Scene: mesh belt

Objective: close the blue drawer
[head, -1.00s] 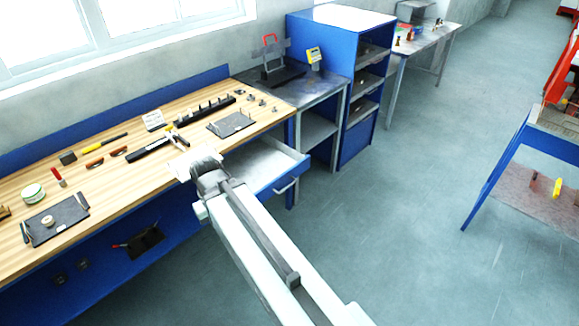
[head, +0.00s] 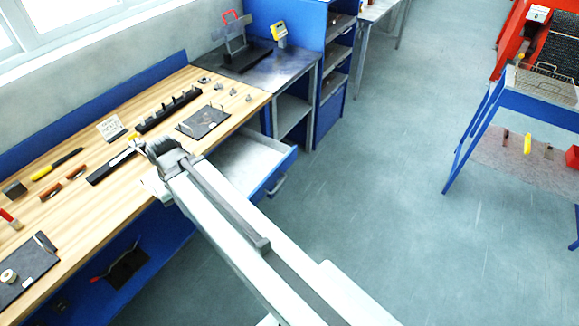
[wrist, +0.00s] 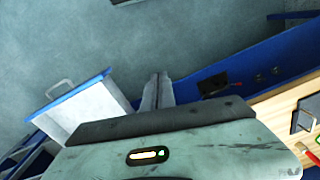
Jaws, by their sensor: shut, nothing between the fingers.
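The blue drawer (head: 275,174) stands pulled open from the workbench, below its wooden top. Its front is blue with a pale bar handle, and its grey-white inside looks empty. In the wrist view the open drawer (wrist: 88,108) is on the left, with its handle toward the upper left. My gripper (wrist: 158,88) is shut and empty, to the right of the drawer in that view with a gap between them. In the head view my arm reaches to the bench edge, left of the drawer, and hides part of it. The fingertips are not clear there.
The wooden workbench (head: 105,160) holds several tools, a black rack (head: 168,110) and a dark plate (head: 203,121). A metal side table (head: 285,75) and a blue shelf unit (head: 332,75) stand beyond. The floor (head: 375,180) right of the drawer is clear up to a blue-legged stand (head: 470,130).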

